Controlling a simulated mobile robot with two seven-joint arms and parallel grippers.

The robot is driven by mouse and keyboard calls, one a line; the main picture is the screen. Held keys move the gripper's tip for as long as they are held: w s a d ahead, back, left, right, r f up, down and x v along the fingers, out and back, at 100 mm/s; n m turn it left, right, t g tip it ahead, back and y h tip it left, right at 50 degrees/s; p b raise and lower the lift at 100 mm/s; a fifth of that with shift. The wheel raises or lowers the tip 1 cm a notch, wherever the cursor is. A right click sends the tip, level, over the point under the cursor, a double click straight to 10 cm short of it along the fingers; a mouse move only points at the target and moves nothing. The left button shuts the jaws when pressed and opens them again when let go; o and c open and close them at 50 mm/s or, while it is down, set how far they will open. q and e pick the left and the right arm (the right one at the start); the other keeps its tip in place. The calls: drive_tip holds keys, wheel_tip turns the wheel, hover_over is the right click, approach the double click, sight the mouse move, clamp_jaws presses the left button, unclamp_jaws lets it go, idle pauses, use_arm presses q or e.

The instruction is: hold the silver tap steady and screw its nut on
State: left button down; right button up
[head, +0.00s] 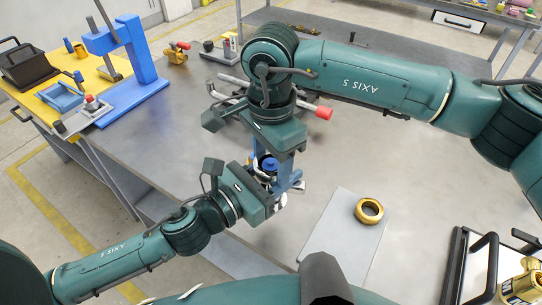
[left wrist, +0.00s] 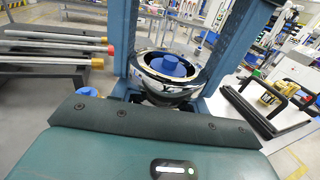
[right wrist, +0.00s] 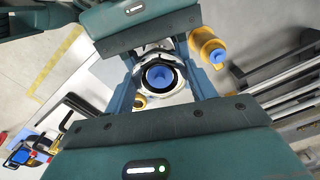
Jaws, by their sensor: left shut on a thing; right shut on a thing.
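The silver tap (head: 280,201) is mostly hidden between my grippers in the head view; a curved silver part shows below them. In the left wrist view the silver tap (left wrist: 168,82) is a shiny round body with a blue centre, between my left fingers. My left gripper (head: 281,183) is shut on it from the near side. My right gripper (head: 268,164) comes down from above and is shut at the same spot. In the right wrist view a silver, faceted ring, seemingly the nut (right wrist: 142,77), sits between its fingers around a blue centre. Thread contact is hidden.
A brass ring (head: 369,200) lies on a pale mat (head: 335,235) to the right. Red-ended rods (head: 322,112) lie behind my right gripper. A blue press (head: 140,60) stands at the back left. A black-handled tray (head: 460,270) is at the right. Grey table (head: 180,120) is clear at left.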

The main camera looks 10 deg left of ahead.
drive_tip(key=shift+c, duration=1.1)
drive_tip(key=m, duration=0.3)
drive_tip(key=o, duration=1.1)
drive_tip(key=shift+r, duration=2.3)
